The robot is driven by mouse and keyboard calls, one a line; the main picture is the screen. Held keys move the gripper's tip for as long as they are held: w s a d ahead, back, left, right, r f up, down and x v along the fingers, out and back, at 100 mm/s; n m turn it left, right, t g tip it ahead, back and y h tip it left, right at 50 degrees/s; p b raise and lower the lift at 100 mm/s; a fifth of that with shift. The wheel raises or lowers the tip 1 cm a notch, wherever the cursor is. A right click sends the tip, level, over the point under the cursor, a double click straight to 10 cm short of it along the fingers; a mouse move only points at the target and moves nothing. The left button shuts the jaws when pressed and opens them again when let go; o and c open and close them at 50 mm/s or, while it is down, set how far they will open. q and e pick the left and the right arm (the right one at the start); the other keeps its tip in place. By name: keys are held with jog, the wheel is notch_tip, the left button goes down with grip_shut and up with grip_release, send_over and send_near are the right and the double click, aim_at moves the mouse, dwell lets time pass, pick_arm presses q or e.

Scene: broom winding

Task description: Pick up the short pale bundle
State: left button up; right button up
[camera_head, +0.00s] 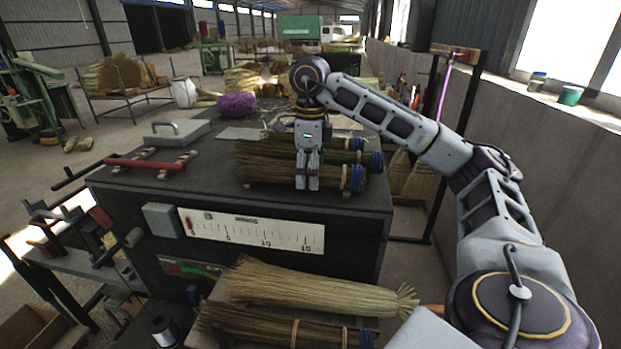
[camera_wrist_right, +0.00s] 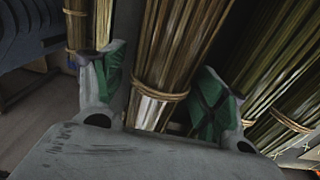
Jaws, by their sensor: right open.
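Several tied stalk bundles lie side by side on the dark bench: a brownish one in front (camera_head: 272,172), with others behind it, one with green stalks (camera_head: 340,143). Blue bands wrap their right ends. My right gripper (camera_head: 308,186) points down over this row and hides part of it. In the right wrist view its open fingers (camera_wrist_right: 160,88) stand either side of a tan bundle (camera_wrist_right: 172,50) with a cord tie. I cannot tell from the head view which of the row this is. A pale bundle (camera_head: 310,288) lies lower, in front of the bench. My left gripper is out of view.
In the wrist view, neighbouring bundles lie close on the left (camera_wrist_right: 78,28) and right (camera_wrist_right: 285,75). The bench (camera_head: 200,190) also carries a red-handled bar (camera_head: 145,164), a grey plate with a handle (camera_head: 178,133) and a purple bundle (camera_head: 237,104). A wall runs along the right.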

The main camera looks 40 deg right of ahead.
dwell(0.5)
jog(key=c, duration=1.1)
jog(key=shift+r, duration=0.15)
jog(key=shift+c, duration=0.2)
jog(key=shift+r+p, duration=1.4)
jog(key=shift+r, duration=0.55)
jog(key=shift+r+p, duration=2)
jog(key=shift+r, duration=0.85)
